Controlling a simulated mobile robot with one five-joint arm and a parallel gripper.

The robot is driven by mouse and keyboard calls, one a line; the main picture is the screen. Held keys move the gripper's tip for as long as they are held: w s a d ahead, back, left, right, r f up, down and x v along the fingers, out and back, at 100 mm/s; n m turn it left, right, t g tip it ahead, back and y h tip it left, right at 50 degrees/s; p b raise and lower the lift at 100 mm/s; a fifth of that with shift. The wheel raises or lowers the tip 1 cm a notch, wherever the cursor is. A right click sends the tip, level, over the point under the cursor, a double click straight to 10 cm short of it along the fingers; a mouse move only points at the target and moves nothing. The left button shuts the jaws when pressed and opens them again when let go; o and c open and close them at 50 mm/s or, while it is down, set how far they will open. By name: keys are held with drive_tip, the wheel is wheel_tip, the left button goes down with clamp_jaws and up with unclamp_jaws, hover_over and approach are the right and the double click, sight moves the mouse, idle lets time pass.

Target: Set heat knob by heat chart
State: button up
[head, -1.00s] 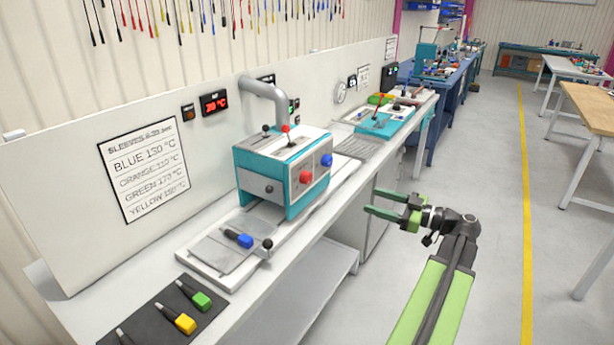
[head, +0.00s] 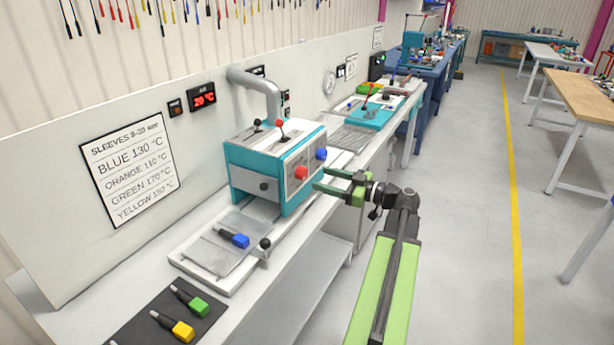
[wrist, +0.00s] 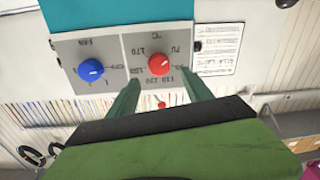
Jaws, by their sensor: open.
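The heat knob is the red knob (head: 301,173) on the front of the teal and white heater box (head: 262,190). In the wrist view the red knob (wrist: 159,64) sits on a grey panel with temperature marks, seen upside down. The blue fan knob (wrist: 90,70) is beside it. My gripper (head: 322,180) is open and empty, its green fingers pointing at the panel, close to the knobs. In the wrist view the fingers (wrist: 160,90) reach up either side of the red knob; contact cannot be told. The heat chart (head: 129,170) on the wall reads BLUE 130 °C, ORANGE 110, GREEN 170, YELLOW 150.
A blue-sleeved piece (head: 234,239) lies on the tray before the box. Green (head: 199,307) and yellow (head: 182,331) pieces lie on a dark mat. A red display (head: 203,96) reads about 20 °C. The floor aisle to the right is clear.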

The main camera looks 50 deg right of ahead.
sight(306, 174)
drive_tip(key=x, duration=0.6)
drive_tip(key=shift+w+f, duration=0.1)
drive_tip(key=shift+w, duration=0.1)
